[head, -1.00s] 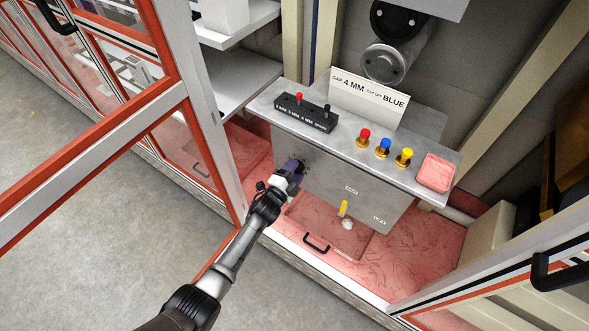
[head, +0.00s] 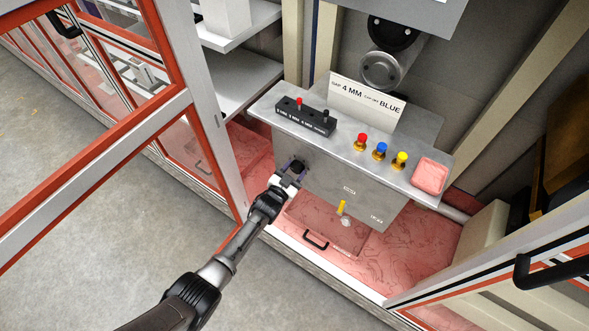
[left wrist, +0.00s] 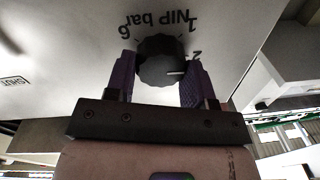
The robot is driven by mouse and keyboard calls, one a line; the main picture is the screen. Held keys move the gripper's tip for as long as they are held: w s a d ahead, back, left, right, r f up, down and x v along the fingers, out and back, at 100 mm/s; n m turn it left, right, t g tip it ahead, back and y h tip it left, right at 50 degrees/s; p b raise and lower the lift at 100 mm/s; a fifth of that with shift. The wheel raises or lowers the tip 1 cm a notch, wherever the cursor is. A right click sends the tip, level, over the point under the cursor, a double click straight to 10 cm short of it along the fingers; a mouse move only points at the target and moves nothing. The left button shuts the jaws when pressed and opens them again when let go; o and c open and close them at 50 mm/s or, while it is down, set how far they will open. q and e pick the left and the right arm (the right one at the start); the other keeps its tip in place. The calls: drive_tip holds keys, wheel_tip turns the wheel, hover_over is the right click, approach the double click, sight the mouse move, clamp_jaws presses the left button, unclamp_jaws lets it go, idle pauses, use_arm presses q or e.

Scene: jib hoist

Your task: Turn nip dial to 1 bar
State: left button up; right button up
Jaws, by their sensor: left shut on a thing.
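The nip dial (head: 299,166) is a round black knob on the front face of the grey control box (head: 340,190). In the left wrist view the dial (left wrist: 161,66) lies between the two purple fingers of my left gripper (left wrist: 160,80), which is shut on it. Upside-down "NIP bar" lettering and the numbers 6, 1 and 2 surround the dial. Its white pointer line faces right, a little below the 2 and away from the 1. In the head view my left gripper (head: 291,172) reaches the dial from the lower left. My right gripper is out of view.
Red, blue and yellow buttons (head: 380,150) and a black selector block (head: 304,115) sit on top of the box. A sign (head: 366,98) reads "4 MM" and "BLUE". An open red-and-white framed door (head: 205,105) stands left of my arm; another framed door (head: 500,275) is at lower right.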

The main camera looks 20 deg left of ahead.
use_arm(q)
drive_tip(key=n, duration=0.4)
drive_tip(key=shift+n+p, duration=0.3)
drive_tip(key=shift+a+n+g, duration=0.15)
drive_tip(key=shift+n+g, duration=0.15)
drive_tip(key=shift+n, duration=2.2)
drive_tip(key=o, duration=0.9)
drive_tip(key=shift+s+a+r, duration=0.1)
drive_tip(key=shift+s, duration=0.35)
drive_tip(key=shift+s+a+r+p, duration=0.1)
drive_tip(key=shift+s+a+p, duration=0.45)
drive_tip(key=shift+s, duration=1.55)
drive_tip(key=shift+s+a+p, duration=0.3)
drive_tip(key=shift+s+p, duration=0.5)
drive_tip(key=shift+s, duration=1.3)
drive_tip(key=shift+s+a+r+p, duration=0.1)
drive_tip(key=shift+s+a+p, duration=0.45)
drive_tip(key=shift+s, duration=1.55)
